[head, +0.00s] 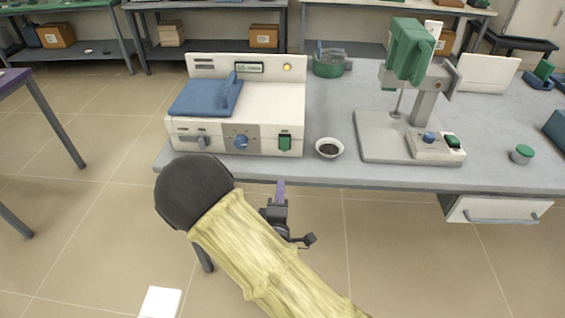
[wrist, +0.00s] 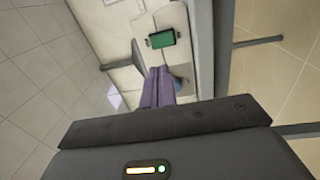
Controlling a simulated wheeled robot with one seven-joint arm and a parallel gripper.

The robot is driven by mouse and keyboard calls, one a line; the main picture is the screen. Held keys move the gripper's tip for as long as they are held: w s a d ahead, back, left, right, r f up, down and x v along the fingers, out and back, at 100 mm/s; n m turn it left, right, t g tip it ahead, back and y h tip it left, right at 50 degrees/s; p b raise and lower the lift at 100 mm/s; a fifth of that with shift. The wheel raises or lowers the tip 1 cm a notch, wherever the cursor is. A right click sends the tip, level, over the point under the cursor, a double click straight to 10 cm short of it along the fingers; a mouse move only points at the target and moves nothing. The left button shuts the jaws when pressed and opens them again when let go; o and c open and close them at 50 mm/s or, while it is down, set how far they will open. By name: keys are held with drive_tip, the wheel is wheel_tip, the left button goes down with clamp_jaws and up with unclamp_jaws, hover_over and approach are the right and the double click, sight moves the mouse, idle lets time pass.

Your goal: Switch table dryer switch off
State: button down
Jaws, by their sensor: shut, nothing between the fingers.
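The table dryer (head: 275,105) is a white box with a blue pad on top, standing at the left end of the grey table. An orange lamp glows on its back panel. Its front face carries a grey lever, a blue knob and a green rocker switch (head: 285,142). The green switch also shows in the wrist view (wrist: 167,38), just beyond my fingertips. My gripper (head: 280,188) is shut and empty, its purple fingers in front of the table edge, below the switch. The fingers (wrist: 160,72) appear apart from the switch.
A small bowl (head: 329,148) of dark material stands right of the dryer. Further right, a green-headed stand (head: 408,50) has its own blue knob and green switch. A drawer (head: 497,209) hangs under the table's right side. The floor in front is mostly clear.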

sight(283, 142)
drive_tip(key=shift+s+a+n, duration=0.15)
drive_tip(key=shift+a+n, duration=0.05)
drive_tip(key=shift+n, duration=0.1)
drive_tip(key=w, duration=0.4)
drive_tip(key=w+r, duration=0.1)
drive_tip(key=w, duration=0.4)
drive_tip(key=w+r, duration=0.1)
drive_tip(key=w, duration=0.3)
drive_tip(key=shift+w+d, duration=0.25)
drive_tip(key=shift+w, duration=0.15)
drive_tip(key=shift+a+r+p, duration=0.1)
drive_tip(key=shift+p, duration=0.35)
